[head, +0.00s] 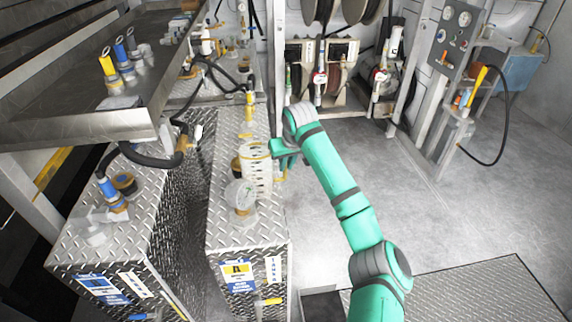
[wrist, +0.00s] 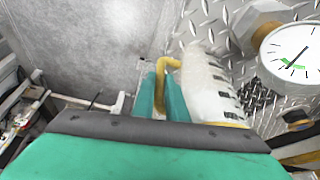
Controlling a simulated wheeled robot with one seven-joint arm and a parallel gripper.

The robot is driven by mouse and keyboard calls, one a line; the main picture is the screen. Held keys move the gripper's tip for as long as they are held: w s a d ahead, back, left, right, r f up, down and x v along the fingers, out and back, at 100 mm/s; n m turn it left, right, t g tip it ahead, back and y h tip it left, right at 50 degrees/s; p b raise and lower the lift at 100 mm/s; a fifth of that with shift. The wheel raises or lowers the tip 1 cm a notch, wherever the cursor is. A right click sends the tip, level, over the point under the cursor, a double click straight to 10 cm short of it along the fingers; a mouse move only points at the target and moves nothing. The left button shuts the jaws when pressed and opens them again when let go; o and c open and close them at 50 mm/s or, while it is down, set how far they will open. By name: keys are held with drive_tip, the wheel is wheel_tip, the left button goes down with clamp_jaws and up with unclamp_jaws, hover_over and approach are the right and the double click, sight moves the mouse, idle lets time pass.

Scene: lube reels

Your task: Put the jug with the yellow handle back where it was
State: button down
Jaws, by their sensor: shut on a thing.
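The jug (head: 257,177) is a whitish, see-through cylinder with marks on its side and a yellow rim. It is upright at the right edge of the right tank's diamond-plate top (head: 225,228); I cannot tell whether its base touches the plate. Its yellow handle (wrist: 172,64) is on the side towards my gripper. My gripper (head: 284,158) is beside the jug, shut on the handle, with a green finger on each side of it in the wrist view (wrist: 164,92). The jug's body (wrist: 212,92) is right of the fingers there. The gripper partly hides the handle.
A round gauge (head: 241,194) stands close in front of the jug on the same tank top. A yellow fitting (head: 249,105) and dark hoses are behind it. Left is another tank (head: 130,235) under a metal shelf (head: 105,123). The floor (head: 360,170) right of the tank is clear.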

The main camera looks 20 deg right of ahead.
drive_tip(key=shift+f, duration=0.15)
drive_tip(key=c, duration=1.8)
unclamp_jaws()
drive_tip(key=shift+o, duration=0.2)
drive_tip(key=v, duration=1.2)
drive_tip(key=shift+d, duration=0.1)
